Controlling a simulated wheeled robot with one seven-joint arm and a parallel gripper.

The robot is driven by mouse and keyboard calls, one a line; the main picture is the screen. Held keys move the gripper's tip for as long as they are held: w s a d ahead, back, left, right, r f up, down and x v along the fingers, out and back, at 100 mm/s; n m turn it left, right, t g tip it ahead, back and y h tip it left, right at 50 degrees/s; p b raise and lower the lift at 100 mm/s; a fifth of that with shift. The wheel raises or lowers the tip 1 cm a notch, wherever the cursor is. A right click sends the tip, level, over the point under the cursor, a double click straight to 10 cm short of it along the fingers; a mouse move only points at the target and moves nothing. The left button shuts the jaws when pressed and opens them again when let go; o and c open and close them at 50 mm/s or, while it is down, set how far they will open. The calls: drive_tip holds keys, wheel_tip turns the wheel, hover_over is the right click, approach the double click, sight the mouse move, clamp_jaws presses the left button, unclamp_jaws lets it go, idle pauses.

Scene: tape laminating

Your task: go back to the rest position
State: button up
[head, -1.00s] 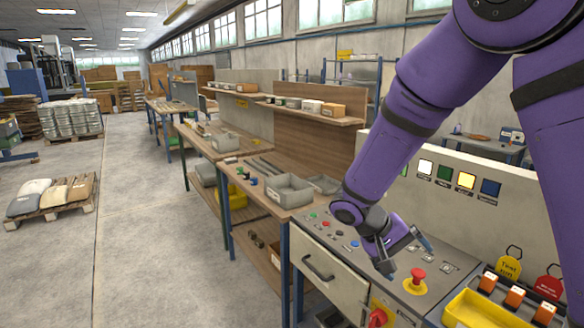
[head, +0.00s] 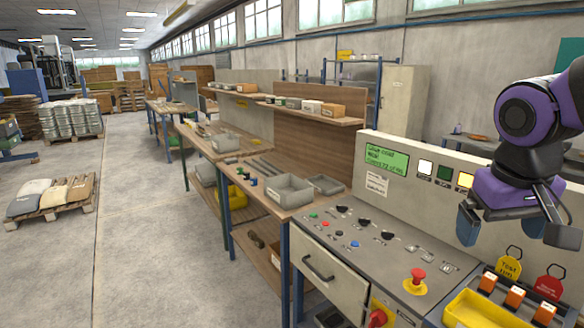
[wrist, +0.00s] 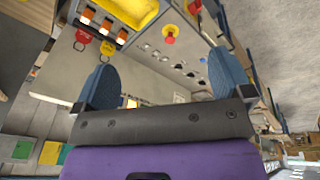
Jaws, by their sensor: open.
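My gripper (head: 514,228) is at the right of the head view, raised in front of the upright panel (head: 400,207) of the control console. Its two fingers are spread wide with nothing between them. In the wrist view, my gripper (wrist: 167,78) shows two blue finger pads standing apart and empty. The gripper covers the right part of the upright panel. The sloped console top (head: 385,262), with its red emergency button (head: 418,275) on a yellow base, lies clear below and left of the gripper.
A yellow tray (head: 478,311), lit orange switches (head: 515,297), and yellow and red tags (head: 509,264) are at the lower right, below the gripper. A workbench with grey bins (head: 288,190) stands left of the console. The aisle floor (head: 150,240) is open.

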drive_tip(key=s+r+t+y, duration=0.1)
drive_tip(key=s+r+t, duration=0.2)
drive_tip(key=s, duration=0.4)
drive_tip(key=shift+r+n+y, duration=0.2)
drive_tip(key=shift+n+y, duration=0.1)
drive_tip(key=shift+s, duration=0.1)
idle(1.6)
